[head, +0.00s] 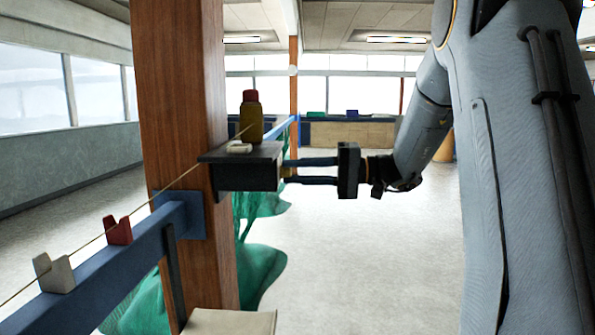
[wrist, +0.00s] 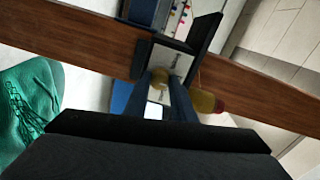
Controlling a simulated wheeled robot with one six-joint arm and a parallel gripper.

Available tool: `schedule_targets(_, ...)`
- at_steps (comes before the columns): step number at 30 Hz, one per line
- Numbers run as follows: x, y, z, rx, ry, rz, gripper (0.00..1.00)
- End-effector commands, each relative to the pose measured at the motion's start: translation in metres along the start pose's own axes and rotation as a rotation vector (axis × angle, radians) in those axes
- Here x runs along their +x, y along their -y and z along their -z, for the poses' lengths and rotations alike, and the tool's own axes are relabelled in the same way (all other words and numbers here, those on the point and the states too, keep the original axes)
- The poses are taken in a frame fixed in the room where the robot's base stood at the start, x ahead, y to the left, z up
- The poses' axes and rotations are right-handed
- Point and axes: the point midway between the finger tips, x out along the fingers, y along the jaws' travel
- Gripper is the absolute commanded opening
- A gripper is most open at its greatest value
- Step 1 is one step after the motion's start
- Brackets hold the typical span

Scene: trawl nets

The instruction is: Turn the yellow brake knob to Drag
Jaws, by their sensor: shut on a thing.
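My gripper (wrist: 161,84) is shut on the knob, one finger on each side. In the head view my gripper (head: 285,172) reaches in from the right, its fingertips at the right face of a dark box (head: 245,178) fixed to the wooden post. There only a small yellowish bit of the knob shows between the fingers. Which mark the knob points at cannot be told.
An amber bottle (head: 251,118) with a red cap and a small white item (head: 239,147) stand on the box. The wooden post (head: 185,70) carries a blue rail (head: 95,262) with red and white notched blocks. Floor at right is clear.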

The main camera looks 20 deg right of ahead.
Motion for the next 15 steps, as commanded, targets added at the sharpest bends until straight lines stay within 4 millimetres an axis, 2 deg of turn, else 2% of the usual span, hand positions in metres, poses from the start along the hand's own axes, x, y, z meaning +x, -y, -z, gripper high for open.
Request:
schedule_targets(14, 0.0004, -0.0013, -0.0007, 0.018, 0.002, -0.001, 0.01)
schedule_targets(15, 0.0004, -0.0013, -0.0007, 0.018, 0.002, -0.001, 0.25)
